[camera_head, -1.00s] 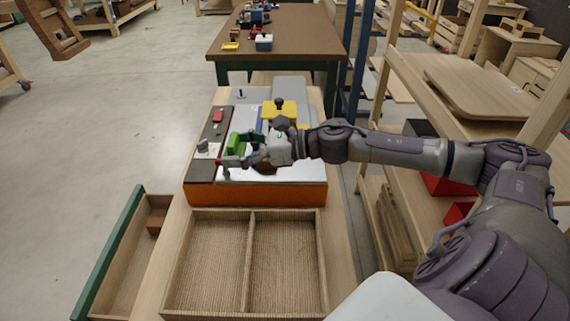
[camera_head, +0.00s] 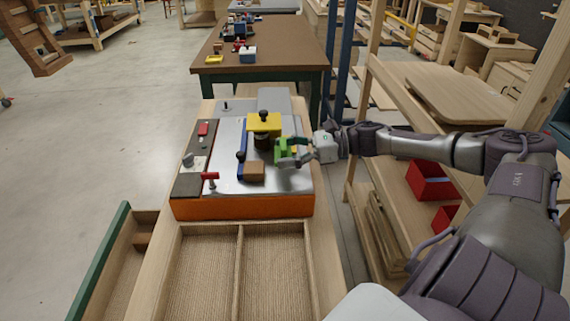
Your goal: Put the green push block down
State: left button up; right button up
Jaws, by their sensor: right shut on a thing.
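The green push block (camera_head: 282,151) is at the right side of the grey machine top, just right of the yellow block with a black knob. My right gripper (camera_head: 291,154) reaches in from the right and is shut on the green push block. Its fingers cover part of the block. I cannot tell whether the block touches the surface below it. My left gripper is not in view.
The machine (camera_head: 240,207) has an orange front and carries a yellow block (camera_head: 264,122), a blue fence (camera_head: 241,150), a brown wood block (camera_head: 254,171) and a red handle (camera_head: 210,176). An empty two-part wooden tray (camera_head: 238,235) lies in front. Shelves (camera_head: 440,85) stand at right.

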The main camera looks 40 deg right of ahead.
aim_at(285, 171)
jog(key=shift+f, duration=2)
jog(key=shift+f, duration=0.2)
jog(key=o, duration=1.1)
jog(key=shift+o, duration=0.2)
jog(key=shift+r, duration=0.1)
jog(key=shift+r, duration=0.1)
jog(key=v, duration=0.7)
jog(key=shift+s+d+p, duration=0.2)
jog(key=shift+p, duration=0.25)
jog(key=shift+r, duration=0.15)
